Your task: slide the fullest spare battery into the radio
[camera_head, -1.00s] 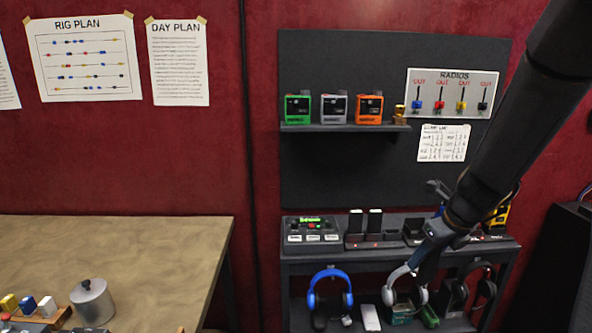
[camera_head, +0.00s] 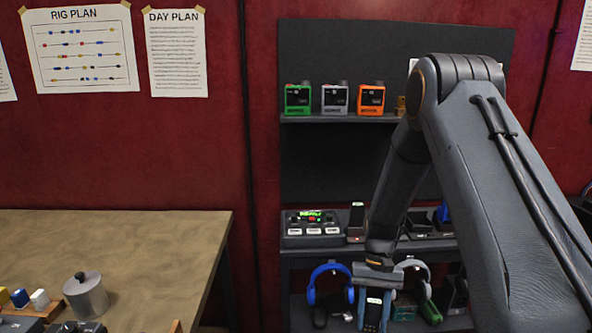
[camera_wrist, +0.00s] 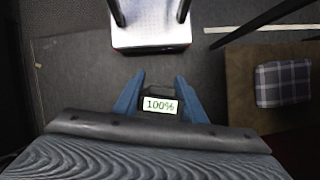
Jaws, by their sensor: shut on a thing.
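My gripper (camera_head: 373,297) is low in front of the shelf unit, shut on a dark battery (camera_wrist: 160,105). The battery's lit label reads 100% in the wrist view, between the two blue-grey fingers. In the head view, another battery (camera_head: 356,215) stands upright in the charger (camera_head: 354,239) on the counter. A green radio (camera_head: 298,99), a grey radio (camera_head: 335,99) and an orange radio (camera_head: 371,99) stand on the upper shelf. My arm hides part of the charger row and the board at the right.
Blue headphones (camera_head: 330,285) and grey headphones (camera_head: 413,267) hang under the counter. A control box (camera_head: 314,228) sits at the counter's left. The wooden table (camera_head: 120,245) has a metal pot (camera_head: 87,296). A white-topped object (camera_wrist: 150,25) lies ahead in the wrist view.

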